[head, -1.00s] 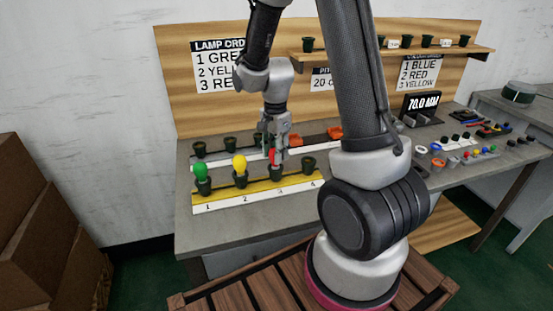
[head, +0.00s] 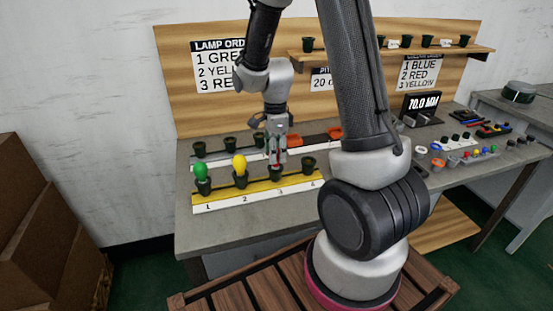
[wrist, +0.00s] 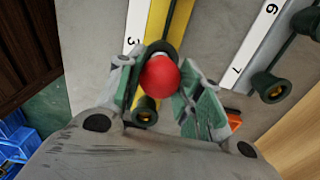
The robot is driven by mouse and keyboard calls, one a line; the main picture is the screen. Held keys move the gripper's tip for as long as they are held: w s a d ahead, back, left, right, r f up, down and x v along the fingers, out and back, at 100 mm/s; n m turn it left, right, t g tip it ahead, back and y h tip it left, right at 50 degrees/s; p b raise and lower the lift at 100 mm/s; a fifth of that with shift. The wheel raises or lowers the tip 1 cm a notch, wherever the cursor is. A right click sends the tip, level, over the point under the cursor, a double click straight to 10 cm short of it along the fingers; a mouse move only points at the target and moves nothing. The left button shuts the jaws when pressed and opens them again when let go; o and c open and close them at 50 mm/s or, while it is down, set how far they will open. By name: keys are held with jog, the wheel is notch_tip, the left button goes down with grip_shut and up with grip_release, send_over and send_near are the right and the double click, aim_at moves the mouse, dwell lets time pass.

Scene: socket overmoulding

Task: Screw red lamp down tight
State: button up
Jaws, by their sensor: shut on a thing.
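The red lamp (wrist: 159,77) sits between the fingers of my gripper (wrist: 160,85) in the wrist view. In the head view my gripper (head: 278,160) points down over the socket (head: 276,175) at position 3 of the yellow strip, shut on the lamp. Only a bit of red shows between the fingers. The lamp hides most of the socket below it in the wrist view, so I cannot tell how deep it sits. The green lamp (head: 200,172) stands in socket 1 and the yellow lamp (head: 239,164) in socket 2.
Socket 4 (head: 308,165) is empty, close to the right of my gripper. A row of dark sockets (head: 229,144) and orange parts (head: 335,132) stands behind. Small parts and a 70.0 display (head: 421,102) are at the right. The bench front (head: 240,225) is clear.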

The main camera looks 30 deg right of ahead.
jog(key=m, duration=0.4)
jog(key=shift+m, duration=0.3)
jog(key=o, duration=1)
jog(key=shift+c, duration=0.2)
jog(key=n, duration=1)
jog(key=shift+n, duration=0.4)
jog(key=n, duration=0.6)
jog(key=shift+n, duration=0.4)
jog(key=n, duration=0.5)
jog(key=shift+c, duration=0.4)
